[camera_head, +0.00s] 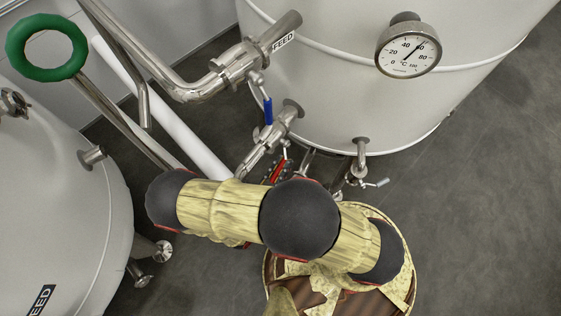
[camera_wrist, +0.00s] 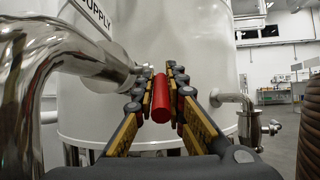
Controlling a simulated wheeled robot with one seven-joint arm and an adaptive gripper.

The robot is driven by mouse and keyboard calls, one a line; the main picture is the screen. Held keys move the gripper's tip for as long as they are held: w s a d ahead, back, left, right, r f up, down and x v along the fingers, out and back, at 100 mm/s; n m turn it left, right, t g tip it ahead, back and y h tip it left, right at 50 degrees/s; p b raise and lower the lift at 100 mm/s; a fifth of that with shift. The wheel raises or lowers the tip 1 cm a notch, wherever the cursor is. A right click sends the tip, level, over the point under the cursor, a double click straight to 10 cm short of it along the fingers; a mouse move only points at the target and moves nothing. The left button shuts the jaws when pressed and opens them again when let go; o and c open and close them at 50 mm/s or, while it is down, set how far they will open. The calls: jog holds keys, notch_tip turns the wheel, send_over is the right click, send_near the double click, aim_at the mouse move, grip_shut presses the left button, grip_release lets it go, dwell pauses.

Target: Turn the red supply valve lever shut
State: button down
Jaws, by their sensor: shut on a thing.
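The red supply valve lever (camera_wrist: 161,98) is between the two fingers of my gripper (camera_wrist: 162,82) in the wrist view, and the gripper is shut on it. The lever points towards the wrist camera. Its pivot end is hidden behind the fingers. In the head view the red lever (camera_head: 278,171) shows as a small strip under a steel valve pipe (camera_head: 262,152), just above my arm. My arm hides most of the gripper there. A SUPPLY label (camera_wrist: 95,14) is on the pale tank behind the lever in the wrist view.
A blue lever (camera_head: 268,110) hangs below the FEED pipe (camera_head: 235,64). A dial thermometer (camera_head: 408,50) and a small drain valve (camera_head: 362,172) are on the large tank. Another tank (camera_head: 60,200) and a green handwheel (camera_head: 47,74) stand left. Floor at right is clear.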

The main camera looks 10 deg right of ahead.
aim_at(283, 163)
jog(key=shift+d+f, duration=0.1)
jog(key=shift+d, duration=0.1)
jog(key=c, duration=1.8)
grip_release()
jog(key=shift+c, duration=0.2)
notch_tip(283, 163, up, 10)
jog(key=shift+r, duration=0.1)
jog(key=shift+c, duration=0.4)
